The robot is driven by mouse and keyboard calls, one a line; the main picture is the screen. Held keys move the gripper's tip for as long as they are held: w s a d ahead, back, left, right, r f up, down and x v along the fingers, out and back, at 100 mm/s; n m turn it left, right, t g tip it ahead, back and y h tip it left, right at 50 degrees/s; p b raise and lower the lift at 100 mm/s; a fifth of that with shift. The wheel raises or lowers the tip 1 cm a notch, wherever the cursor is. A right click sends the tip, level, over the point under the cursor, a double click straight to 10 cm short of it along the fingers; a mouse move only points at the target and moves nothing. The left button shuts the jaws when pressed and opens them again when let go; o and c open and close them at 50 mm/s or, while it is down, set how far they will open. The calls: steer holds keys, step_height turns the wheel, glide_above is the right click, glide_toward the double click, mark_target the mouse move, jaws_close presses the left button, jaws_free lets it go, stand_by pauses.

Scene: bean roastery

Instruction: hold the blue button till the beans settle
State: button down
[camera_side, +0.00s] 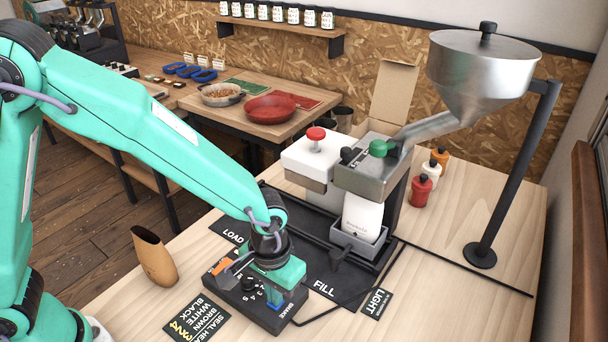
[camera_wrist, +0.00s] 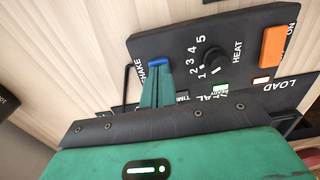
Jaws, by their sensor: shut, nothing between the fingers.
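The blue button (camera_wrist: 159,63) sits by the SHAKE label on a black control box (camera_wrist: 215,35). My gripper (camera_wrist: 156,82) is shut and empty, its green fingertips at the blue button's edge in the wrist view. They look to be touching it, but how far it is pressed I cannot tell. In the side view my gripper (camera_side: 272,290) points down over the front of the control box (camera_side: 228,283). A white bag (camera_side: 362,217) stands upright in a grey tray (camera_side: 358,243) under the metal filler. The beans inside the bag are hidden.
The box also has an orange switch (camera_wrist: 274,46) and a HEAT dial (camera_wrist: 211,60). A hopper (camera_side: 483,70) on a black post stands at the right. A tan scoop (camera_side: 154,257) is left of the box.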

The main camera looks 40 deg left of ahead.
steer(key=shift+r, duration=3.05)
steer(key=shift+w+a+r, duration=0.1)
steer(key=shift+a+r, duration=0.3)
steer(key=shift+a, duration=0.05)
steer(key=s+a+r+t, duration=0.2)
steer(key=s+a+r, duration=0.1)
steer(key=a, duration=0.4)
steer(key=s+a+r+t, duration=0.1)
steer(key=s+a+r, duration=0.2)
steer(key=a+r, duration=0.3)
steer(key=s+a+r+t, duration=0.2)
steer(key=s+a+r, duration=0.1)
steer(key=a, duration=0.5)
steer(key=shift+s+r+t, duration=0.3)
steer(key=shift+r, duration=0.6)
